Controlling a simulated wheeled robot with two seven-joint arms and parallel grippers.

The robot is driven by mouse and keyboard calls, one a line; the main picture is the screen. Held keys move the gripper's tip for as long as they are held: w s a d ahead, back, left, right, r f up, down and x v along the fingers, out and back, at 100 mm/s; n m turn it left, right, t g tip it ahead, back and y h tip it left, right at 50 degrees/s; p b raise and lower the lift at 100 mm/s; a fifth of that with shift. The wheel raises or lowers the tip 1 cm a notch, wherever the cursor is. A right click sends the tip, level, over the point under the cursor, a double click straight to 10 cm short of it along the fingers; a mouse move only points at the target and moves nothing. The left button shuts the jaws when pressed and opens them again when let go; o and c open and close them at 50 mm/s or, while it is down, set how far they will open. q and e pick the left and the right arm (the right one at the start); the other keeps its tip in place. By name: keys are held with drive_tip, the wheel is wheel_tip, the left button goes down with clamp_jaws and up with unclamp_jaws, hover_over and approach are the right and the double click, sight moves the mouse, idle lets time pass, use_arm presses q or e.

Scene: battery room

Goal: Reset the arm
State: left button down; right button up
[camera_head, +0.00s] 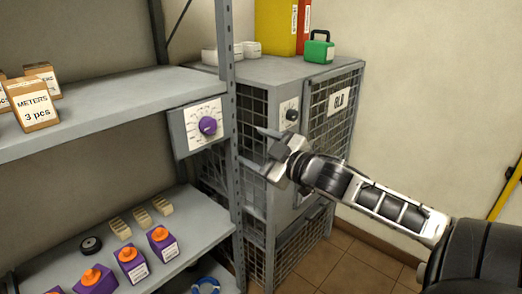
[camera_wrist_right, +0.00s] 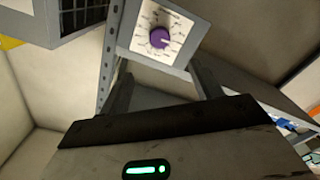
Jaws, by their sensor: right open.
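My right arm comes in from the right in the head view. Its gripper (camera_head: 268,151) is open and empty, held in the air in front of the mesh cabinet (camera_head: 253,108) and to the right of the shelf post. A grey box with a purple dial knob (camera_head: 208,125) is fixed at the end of the upper shelf, left of the gripper and apart from it. In the right wrist view the open fingers (camera_wrist_right: 164,86) point toward the purple knob (camera_wrist_right: 160,38), with nothing between them. My left gripper is in neither view.
The upper shelf (camera_head: 110,105) carries cardboard meter boxes (camera_head: 33,105). The lower shelf holds purple boxes with orange knobs (camera_head: 130,263) and beige blocks (camera_head: 141,217). A green case (camera_head: 318,48) and binders (camera_head: 277,25) stand on the cabinet.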

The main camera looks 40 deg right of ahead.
drive_tip(key=shift+s, duration=0.5)
drive_tip(key=s+a+f+m+g, duration=0.2)
drive_tip(key=s+a+f, duration=0.1)
drive_tip(key=f, duration=0.6)
drive_tip(key=s+a+f+m+g, duration=0.1)
drive_tip(key=s+a+f+g, duration=0.2)
drive_tip(key=f, duration=0.7)
drive_tip(key=s+a+f+m+g, duration=0.1)
drive_tip(key=s+a+f, duration=0.4)
drive_tip(key=a, duration=0.4)
drive_tip(key=s+a+f+m+g+y, duration=0.1)
drive_tip(key=s+a+f, duration=0.5)
drive_tip(key=a, duration=0.4)
drive_tip(key=shift+a+f+g+y, duration=0.25)
drive_tip(key=shift+f+g+y, duration=0.05)
drive_tip(key=shift+f+g, duration=0.1)
drive_tip(key=shift+s, duration=0.1)
